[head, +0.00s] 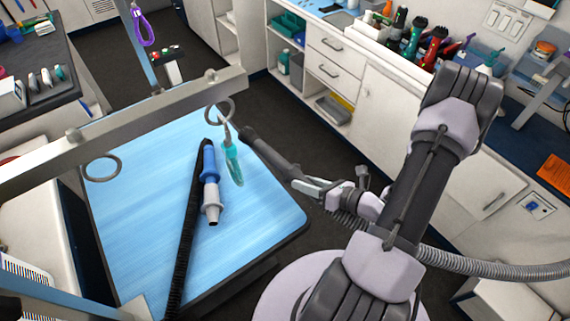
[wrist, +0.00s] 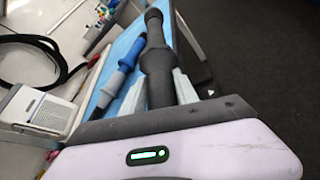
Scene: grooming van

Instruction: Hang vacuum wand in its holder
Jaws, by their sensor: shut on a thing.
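The vacuum wand (head: 270,157) is dark grey, with a thicker rounded collar near its far end. My gripper (head: 322,190) is shut on it and holds it at the right side of the blue table, pointing up and left. In the wrist view the wand (wrist: 157,62) lies between the two pale fingers of my gripper (wrist: 159,88). A grey ribbed hose (head: 485,268) runs off to the right behind my arm. Metal rings hang at a grey bar: one ring (head: 220,109) is near the wand's tip, another ring (head: 101,167) is farther left. I cannot tell which part is the wand's holder.
A blue and silver nozzle (head: 210,180) with a black hose and a teal tool (head: 232,163) show over the blue table (head: 140,220). The grey bar (head: 130,125) crosses above it. White cabinets (head: 375,115) stand behind. Dark floor is free between.

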